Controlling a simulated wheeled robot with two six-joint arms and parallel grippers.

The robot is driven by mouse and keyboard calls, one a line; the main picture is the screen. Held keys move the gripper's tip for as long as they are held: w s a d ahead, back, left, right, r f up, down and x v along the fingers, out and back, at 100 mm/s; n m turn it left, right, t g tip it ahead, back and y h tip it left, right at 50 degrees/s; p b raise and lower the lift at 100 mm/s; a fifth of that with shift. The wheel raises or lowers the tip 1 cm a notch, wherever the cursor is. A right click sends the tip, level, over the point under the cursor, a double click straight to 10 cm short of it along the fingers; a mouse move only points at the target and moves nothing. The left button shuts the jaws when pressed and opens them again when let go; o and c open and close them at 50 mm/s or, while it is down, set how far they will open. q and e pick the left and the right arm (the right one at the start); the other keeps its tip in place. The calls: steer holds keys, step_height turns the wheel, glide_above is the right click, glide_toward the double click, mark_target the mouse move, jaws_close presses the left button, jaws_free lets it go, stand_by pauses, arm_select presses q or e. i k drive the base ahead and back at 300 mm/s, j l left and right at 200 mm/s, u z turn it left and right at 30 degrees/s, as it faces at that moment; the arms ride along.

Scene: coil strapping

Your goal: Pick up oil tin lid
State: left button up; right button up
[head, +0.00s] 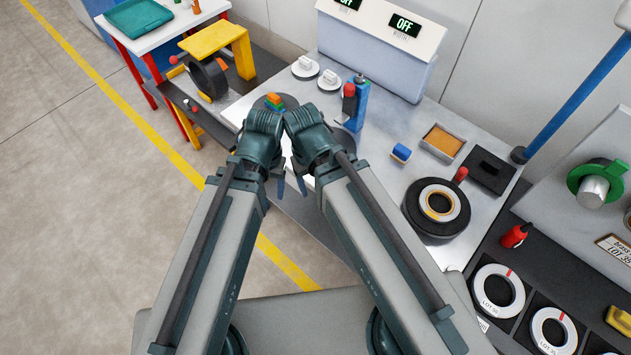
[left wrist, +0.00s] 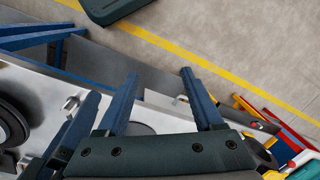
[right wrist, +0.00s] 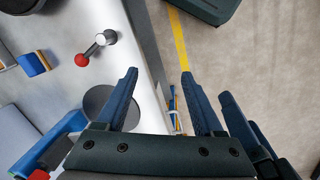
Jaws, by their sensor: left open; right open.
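I cannot make out a separate lid for certain. My left gripper (head: 281,185) hangs over the bench's front edge, close beside my right gripper (head: 301,184). In the left wrist view the left jaws (left wrist: 160,74) are apart with nothing between them. In the right wrist view the right jaws (right wrist: 160,74) are also apart and empty.
A yellow stand (head: 215,40) is at left. The two grippers nearly touch.

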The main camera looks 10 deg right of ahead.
mark_target(486, 168)
steer(key=l+z, duration=0.2)
steer(key=z, duration=1.45)
steer(key=k+l, duration=0.05)
